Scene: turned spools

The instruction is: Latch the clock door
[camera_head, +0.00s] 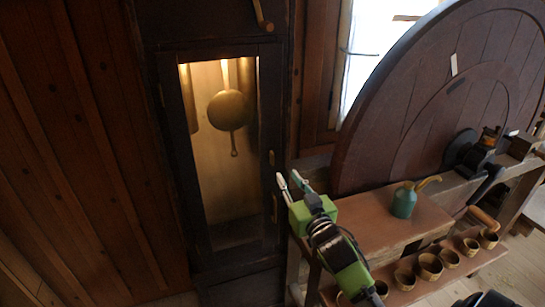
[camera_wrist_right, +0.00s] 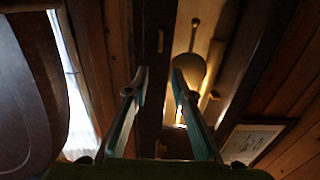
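The tall clock has a dark door frame (camera_head: 186,150) around a lit window. A brass pendulum bob (camera_head: 229,110) hangs behind it and also shows in the right wrist view (camera_wrist_right: 188,72). The door looks closed or nearly so; I cannot tell if it is latched. Small brass fittings sit on the case's right side, an upper one (camera_head: 271,158) and a lower one (camera_head: 275,207). My right gripper (camera_head: 288,180), green with pale fingers, is just right of these fittings. Its fingers are apart and empty in the right wrist view (camera_wrist_right: 158,82). My left gripper is not in view.
A brown bench (camera_head: 375,225) stands right of the clock, carrying a teal oil can (camera_head: 404,202). A lower shelf holds several small wooden cups (camera_head: 429,266). A large round wooden disc (camera_head: 400,125) leans behind. A plank wall (camera_head: 75,150) is at left.

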